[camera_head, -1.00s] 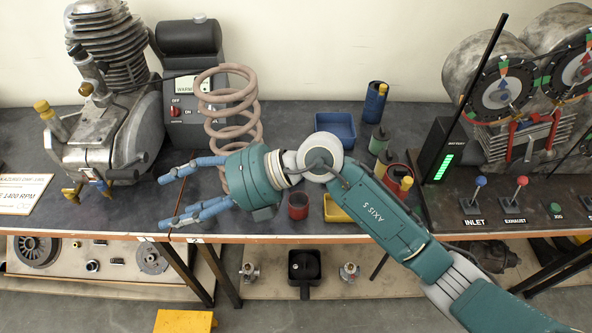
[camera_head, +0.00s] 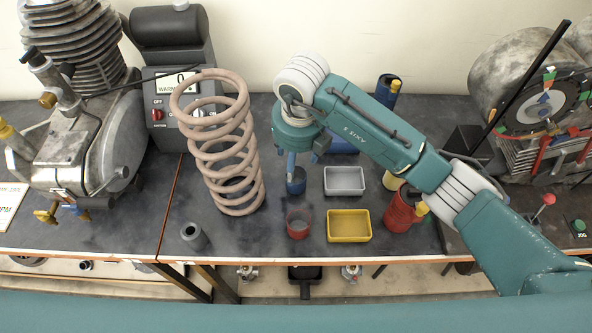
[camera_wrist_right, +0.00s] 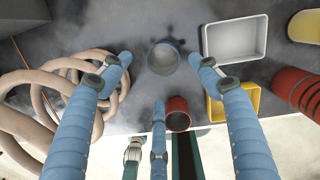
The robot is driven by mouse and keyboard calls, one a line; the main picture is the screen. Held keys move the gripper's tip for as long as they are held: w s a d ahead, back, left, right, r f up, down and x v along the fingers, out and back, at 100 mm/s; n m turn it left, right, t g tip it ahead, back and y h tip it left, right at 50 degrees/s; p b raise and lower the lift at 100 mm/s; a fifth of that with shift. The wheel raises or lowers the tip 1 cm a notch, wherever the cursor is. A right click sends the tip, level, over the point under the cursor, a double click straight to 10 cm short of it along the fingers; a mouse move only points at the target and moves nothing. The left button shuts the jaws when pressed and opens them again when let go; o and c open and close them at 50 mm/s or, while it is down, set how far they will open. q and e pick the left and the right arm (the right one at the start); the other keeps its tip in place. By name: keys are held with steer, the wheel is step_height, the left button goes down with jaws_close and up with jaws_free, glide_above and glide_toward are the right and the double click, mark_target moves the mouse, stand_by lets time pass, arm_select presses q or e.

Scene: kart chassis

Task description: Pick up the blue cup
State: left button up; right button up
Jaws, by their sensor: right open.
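The blue cup (camera_head: 296,187) stands on the dark bench top, behind the red cup (camera_head: 299,226), its upper part partly covered by a finger in the head view. In the right wrist view the blue cup (camera_wrist_right: 163,59) shows its round open mouth just beyond and between the fingertips. My right gripper (camera_head: 305,160) points down above the blue cup, its fingers spread and holding nothing. The open fingers also show in the right wrist view (camera_wrist_right: 161,75). My left gripper is not in view.
The coil spring (camera_head: 222,155) stands close on the left. A grey tray (camera_head: 344,192), a yellow tray (camera_head: 349,238) and a red container (camera_head: 401,214) stand on the right. A blue bin (camera_head: 342,143) is partly hidden behind my right gripper. A small grey cylinder (camera_head: 195,236) stands near the front edge.

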mark_target(296, 177)
step_height(296, 177, down, 3)
steer(key=shift+s+a+f+p, duration=0.1)
steer(key=shift+s+f+p, duration=0.1)
steer(key=shift+p, duration=0.1)
steer(key=shift+w+f, duration=0.15)
steer(key=shift+f, duration=0.15)
steer(key=shift+w+f, duration=0.1)
steer(key=shift+f, duration=0.25)
steer(key=f+p, duration=0.1)
steer(key=f, duration=0.1)
steer(key=w+f, duration=0.1)
steer(key=f, duration=0.1)
steer(key=shift+d+f+p, duration=0.1)
steer(key=shift+d+p, duration=0.1)
steer(key=shift+p, duration=0.2)
steer(key=shift+f, duration=0.15)
steer(key=c, duration=0.8)
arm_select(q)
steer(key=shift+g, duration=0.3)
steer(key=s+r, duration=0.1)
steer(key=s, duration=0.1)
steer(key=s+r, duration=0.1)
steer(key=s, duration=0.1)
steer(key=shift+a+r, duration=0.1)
arm_select(e)
steer(key=c, duration=0.4)
